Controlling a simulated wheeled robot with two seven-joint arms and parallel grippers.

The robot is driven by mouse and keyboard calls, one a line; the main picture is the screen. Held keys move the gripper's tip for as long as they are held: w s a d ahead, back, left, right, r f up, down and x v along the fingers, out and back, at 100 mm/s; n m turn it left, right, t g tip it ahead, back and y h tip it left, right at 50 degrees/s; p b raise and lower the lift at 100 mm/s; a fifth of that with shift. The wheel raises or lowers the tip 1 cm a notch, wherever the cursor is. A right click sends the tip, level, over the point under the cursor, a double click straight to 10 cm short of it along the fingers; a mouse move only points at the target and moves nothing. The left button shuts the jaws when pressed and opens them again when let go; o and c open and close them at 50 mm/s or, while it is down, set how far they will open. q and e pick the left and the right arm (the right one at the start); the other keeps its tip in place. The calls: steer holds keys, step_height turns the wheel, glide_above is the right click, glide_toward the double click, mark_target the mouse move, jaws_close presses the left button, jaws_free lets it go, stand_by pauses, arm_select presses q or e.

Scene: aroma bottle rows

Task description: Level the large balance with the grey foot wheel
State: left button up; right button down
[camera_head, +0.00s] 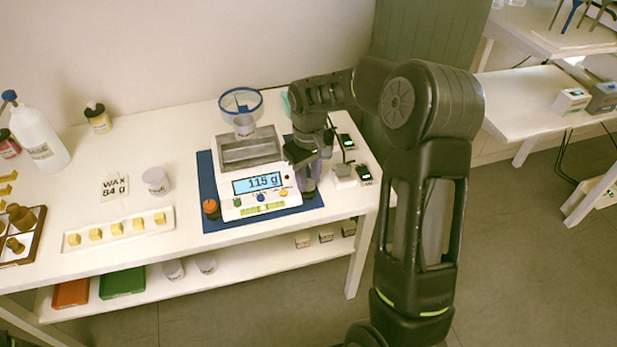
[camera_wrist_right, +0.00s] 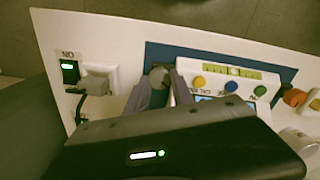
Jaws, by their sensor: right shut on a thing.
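The grey foot wheel (camera_wrist_right: 160,77) is at the balance's right front corner, mostly hidden in the head view. My right gripper (camera_wrist_right: 160,88) is shut on this wheel, one finger on each side. The orange foot wheel (camera_head: 210,208) is at the left front corner.
Power switches and a plug (camera_wrist_right: 94,85) sit close beside the right gripper. A white cup (camera_head: 156,181), a "WAX 84 g" card (camera_head: 115,187) and a tray of yellow cubes (camera_head: 105,235) lie left of the balance. A blue-rimmed glass bowl (camera_head: 228,106) stands behind.

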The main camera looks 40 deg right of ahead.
mark_target(309, 183)
steer(key=c, duration=1.4)
jaws_free()
steer(key=shift+r, duration=4)
steer(key=shift+f, duration=0.1)
